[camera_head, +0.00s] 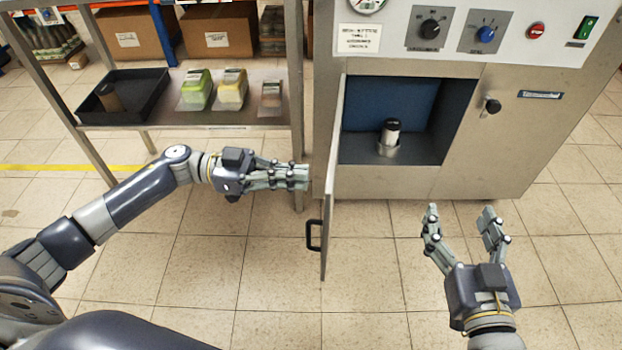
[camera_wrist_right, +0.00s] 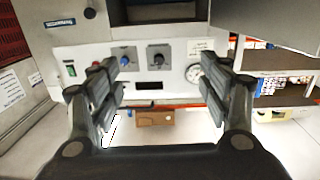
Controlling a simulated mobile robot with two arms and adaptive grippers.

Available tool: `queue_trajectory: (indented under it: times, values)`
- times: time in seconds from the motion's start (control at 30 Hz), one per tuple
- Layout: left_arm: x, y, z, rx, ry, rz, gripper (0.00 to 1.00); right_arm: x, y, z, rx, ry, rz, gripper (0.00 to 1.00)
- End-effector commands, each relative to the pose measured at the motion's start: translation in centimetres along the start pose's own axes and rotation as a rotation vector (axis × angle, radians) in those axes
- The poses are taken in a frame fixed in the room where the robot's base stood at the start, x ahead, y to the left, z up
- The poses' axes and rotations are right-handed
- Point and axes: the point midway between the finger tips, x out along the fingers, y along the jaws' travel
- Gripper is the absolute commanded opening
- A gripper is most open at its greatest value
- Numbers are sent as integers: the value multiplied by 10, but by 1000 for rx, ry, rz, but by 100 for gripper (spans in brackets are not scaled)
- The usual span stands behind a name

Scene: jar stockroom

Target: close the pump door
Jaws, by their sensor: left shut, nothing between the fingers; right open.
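The pump door (camera_head: 332,175) stands swung open in the head view, seen nearly edge-on, with a black handle (camera_head: 313,235) low on its outer side. It hangs at the left side of the steel pump cabinet (camera_head: 470,180), whose opening (camera_head: 405,110) is uncovered. Inside stands a jar with a dark lid (camera_head: 390,132) in a metal holder. My left gripper (camera_head: 305,177) is shut and empty, its fingertips close to the door's outer face; I cannot tell whether they touch. My right gripper (camera_head: 461,212) is open and empty in front of the cabinet, and its fingers show in the right wrist view (camera_wrist_right: 165,95).
Above the opening is a panel with a black knob (camera_head: 430,28), a blue knob (camera_head: 486,34) and a green switch (camera_head: 585,28). A black latch knob (camera_head: 492,105) sits right of it. A shelf (camera_head: 220,128) at left holds a black tray (camera_head: 130,92) and packets. The floor in front is clear.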

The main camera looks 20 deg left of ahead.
Motion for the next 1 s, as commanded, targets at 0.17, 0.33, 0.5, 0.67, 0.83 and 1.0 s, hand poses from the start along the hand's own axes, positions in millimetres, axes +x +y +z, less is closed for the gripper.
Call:
queue_trajectory:
  times: [0.17, 0.33, 0.5, 0.67, 0.83, 1.0]
  values:
    - [22, 0, 1, 2, 0, 1, 0, 1, -3, -22, 2, 119, -7, 71]
    - [31, 0, 0, 1, -1, 0, 0, 0, -4, -34, 4, 173, -10, 71]
    - [33, 0, 0, 1, -1, -1, 0, 0, -5, -36, 4, 182, -10, 71]
    - [32, 0, 0, 1, -1, -1, 0, 0, -5, -36, 4, 181, -10, 71]
    - [33, 0, 0, 1, -1, -3, 0, 0, -4, -34, 4, 170, -10, 71]
    - [37, -1, -2, 0, 0, -12, 0, 1, -2, -16, 1, 72, -4, 71]
